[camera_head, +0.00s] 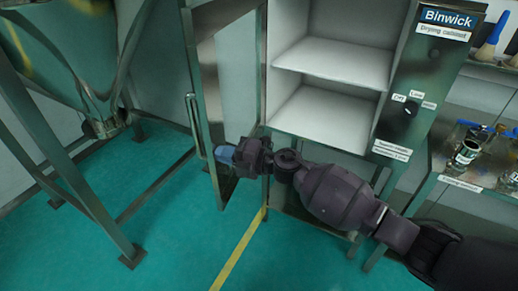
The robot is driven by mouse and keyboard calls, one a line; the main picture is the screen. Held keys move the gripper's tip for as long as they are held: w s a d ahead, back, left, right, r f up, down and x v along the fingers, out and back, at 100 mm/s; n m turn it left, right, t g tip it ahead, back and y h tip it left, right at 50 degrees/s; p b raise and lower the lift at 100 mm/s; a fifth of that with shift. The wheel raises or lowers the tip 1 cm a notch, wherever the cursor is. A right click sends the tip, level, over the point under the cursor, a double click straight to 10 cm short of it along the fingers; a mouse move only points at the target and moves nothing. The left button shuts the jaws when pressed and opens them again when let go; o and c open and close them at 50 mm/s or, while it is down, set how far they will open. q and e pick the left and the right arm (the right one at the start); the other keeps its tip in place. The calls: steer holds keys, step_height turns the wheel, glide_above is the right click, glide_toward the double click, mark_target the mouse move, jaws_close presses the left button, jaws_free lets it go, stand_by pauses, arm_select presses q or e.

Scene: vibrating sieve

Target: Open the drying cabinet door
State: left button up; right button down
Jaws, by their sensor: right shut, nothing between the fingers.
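The drying cabinet (432,80) stands at the upper right, with a sign reading "Binwick Drying cabinet". Its door (222,28), a metal frame with a long vertical handle (193,120), stands swung wide open to the left. White shelves (335,62) inside the cabinet are exposed and look empty. My right arm reaches in from the lower right, across the front below the shelves. My right gripper (226,155), with bluish fingertips, is shut and empty at the lower part of the door, right of the handle. I cannot tell whether it touches the door. My left gripper is not in view.
A metal hopper on a frame (50,135) stands at the left. A side shelf (465,184) with jars and bottles (465,153) is at the right. The green floor (180,235) is clear, with a yellow line (240,248) on it.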

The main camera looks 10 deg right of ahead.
mark_target(197, 149)
steer(key=shift+m+t+h, duration=0.3)
steer(key=shift+m+t, duration=0.2)
steer(key=shift+t, duration=0.2)
steer(key=x, duration=0.7)
steer(key=shift+a+f+b, duration=0.1)
steer(key=shift+a+b, duration=0.2)
steer(key=shift+a, duration=0.15)
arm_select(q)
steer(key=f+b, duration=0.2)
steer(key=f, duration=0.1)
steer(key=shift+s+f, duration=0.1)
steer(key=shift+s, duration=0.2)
arm_select(e)
steer(key=w+a+t, duration=0.1)
steer(key=w+a, duration=0.3)
steer(key=a, duration=0.2)
steer(key=shift+w+m, duration=0.2)
steer(key=shift+m, duration=0.1)
steer(key=shift+a, duration=0.15)
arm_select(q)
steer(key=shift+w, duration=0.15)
